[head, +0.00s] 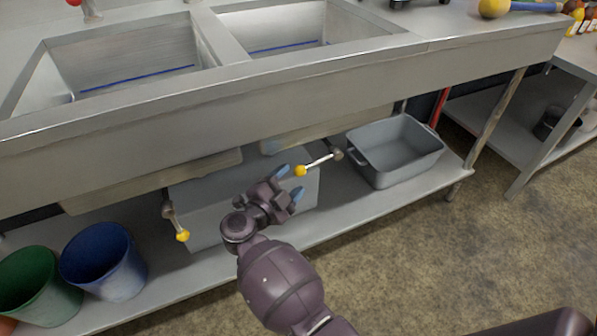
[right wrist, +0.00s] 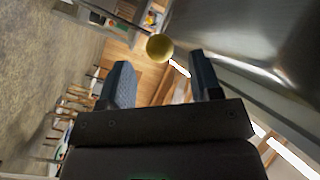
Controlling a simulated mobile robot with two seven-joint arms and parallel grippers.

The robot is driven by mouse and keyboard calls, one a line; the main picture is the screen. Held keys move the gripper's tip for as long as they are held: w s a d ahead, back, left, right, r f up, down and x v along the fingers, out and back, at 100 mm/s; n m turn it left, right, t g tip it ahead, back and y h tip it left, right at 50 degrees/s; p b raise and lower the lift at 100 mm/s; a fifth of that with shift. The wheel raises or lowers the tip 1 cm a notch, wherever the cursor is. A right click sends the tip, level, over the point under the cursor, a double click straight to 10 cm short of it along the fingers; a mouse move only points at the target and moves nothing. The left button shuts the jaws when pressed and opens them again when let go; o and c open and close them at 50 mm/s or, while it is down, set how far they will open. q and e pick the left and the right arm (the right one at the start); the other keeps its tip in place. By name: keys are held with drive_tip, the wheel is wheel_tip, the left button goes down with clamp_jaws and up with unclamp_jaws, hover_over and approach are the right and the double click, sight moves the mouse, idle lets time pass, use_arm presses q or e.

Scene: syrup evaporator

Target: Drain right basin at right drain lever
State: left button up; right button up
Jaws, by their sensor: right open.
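The right drain lever (head: 318,162) is a metal rod with a yellow ball knob under the sink front, its knob at the left end. The right basin (head: 285,45) is above and behind it, with a blue line on its inner wall. My right gripper (head: 290,183) is open close to the knob, its blue fingertips around or just beside it. In the right wrist view the yellow knob (right wrist: 159,47) shows between and beyond the two fingertips, and contact cannot be told. The left drain lever (head: 176,222) has its yellow knob hanging down. My left gripper is not in view.
The left basin (head: 125,85) also has a blue line. A grey tub (head: 395,150) stands on the lower shelf at right. A blue bucket (head: 103,262) and green bucket (head: 38,287) stand at left. The sink's front edge overhangs the levers. The floor at right is clear.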

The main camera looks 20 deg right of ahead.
sight(296, 175)
drive_tip(key=shift+b+x, duration=0.4)
drive_tip(key=shift+x, duration=1.85)
clamp_jaws()
